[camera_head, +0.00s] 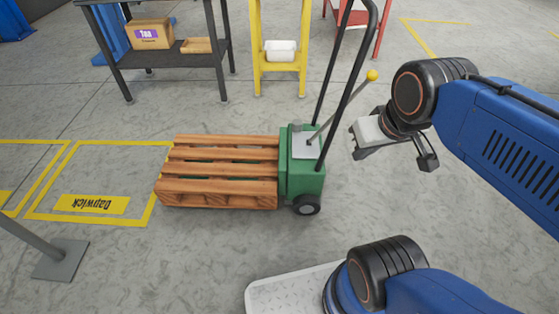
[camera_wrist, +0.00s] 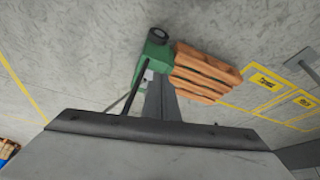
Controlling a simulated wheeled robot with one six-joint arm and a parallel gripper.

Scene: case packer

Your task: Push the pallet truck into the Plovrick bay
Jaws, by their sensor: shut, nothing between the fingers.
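The pallet truck (camera_head: 302,165) is green with dark wheels, a tall black handle (camera_head: 346,85) and a lever with a yellow knob (camera_head: 372,76). It stands right of centre in the head view and also shows in the wrist view (camera_wrist: 153,62). A wooden pallet (camera_head: 218,170) sits on it, its left end over the edge of a yellow-outlined bay. That bay's label (camera_head: 92,204) is upside down and seems to read Dapwick. I cannot make out a Plovrick label. My gripper (camera_head: 364,152) is shut and empty, right of the truck, apparently apart from the handle.
A dark workbench (camera_head: 180,62) with a box stands behind the pallet. A yellow stand (camera_head: 281,68) with a white bin and a red stand (camera_head: 372,18) are behind the truck. A grey post base (camera_head: 62,259) stands at the lower left. Floor right of the truck is clear.

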